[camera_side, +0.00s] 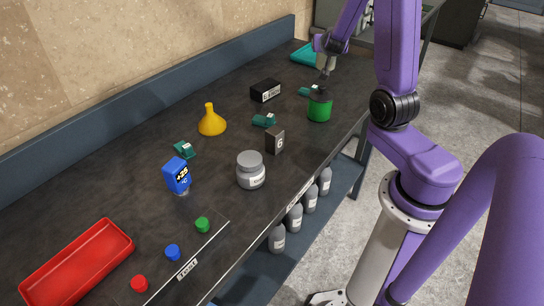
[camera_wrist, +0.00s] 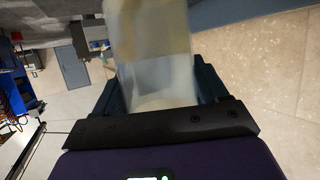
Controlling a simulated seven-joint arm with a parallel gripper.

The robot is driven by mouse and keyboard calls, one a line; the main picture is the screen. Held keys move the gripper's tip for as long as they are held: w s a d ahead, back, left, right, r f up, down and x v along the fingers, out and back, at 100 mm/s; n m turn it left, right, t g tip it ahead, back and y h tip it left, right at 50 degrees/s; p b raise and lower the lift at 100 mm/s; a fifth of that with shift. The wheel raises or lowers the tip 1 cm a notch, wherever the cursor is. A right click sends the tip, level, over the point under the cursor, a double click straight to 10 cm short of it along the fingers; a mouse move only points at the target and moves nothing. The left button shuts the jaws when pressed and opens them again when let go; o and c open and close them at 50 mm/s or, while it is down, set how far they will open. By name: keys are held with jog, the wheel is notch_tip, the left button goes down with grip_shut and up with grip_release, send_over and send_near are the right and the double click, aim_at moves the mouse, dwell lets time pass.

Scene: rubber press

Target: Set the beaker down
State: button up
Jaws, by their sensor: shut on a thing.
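The beaker (camera_wrist: 150,45) is pale and translucent. It fills the upper middle of the wrist view, between the two dark fingers of my gripper (camera_wrist: 158,88), which is shut on it. In the side view my gripper (camera_side: 329,62) is at the far right part of the bench, just above a green cylinder with a dark top (camera_side: 319,108). The beaker is too small and faint to make out clearly there, and I cannot tell how far its base is from the surface below.
The dark bench (camera_side: 120,185) holds a black box (camera_side: 265,91), a yellow funnel (camera_side: 211,122), a number 6 block (camera_side: 275,141), a grey jar (camera_side: 251,170), a blue meter (camera_side: 177,175) and a red tray (camera_side: 78,262). Grey bottles (camera_side: 294,217) stand on the shelf below.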

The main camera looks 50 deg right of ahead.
jog(key=w+a+r+n+t+y, duration=0.1)
jog(key=w+a+n+t+y, duration=0.15)
jog(key=w+a, duration=0.35)
jog(key=w+a+r+n+t+y, duration=0.1)
jog(key=w+a+n+t+y, duration=0.25)
jog(key=a, duration=0.55)
jog(key=w+a+r+n+y, duration=0.15)
jog(key=a+n+y, duration=0.4)
jog(key=a, duration=1.25)
jog(key=s+f+m+h, duration=0.2)
jog(key=s+m+h, duration=0.1)
jog(key=s, duration=0.5)
jog(key=shift+a+f+h, duration=0.15)
jog(key=shift+f+h, duration=0.1)
jog(key=shift+h, duration=0.3)
jog(key=shift+r, duration=0.1)
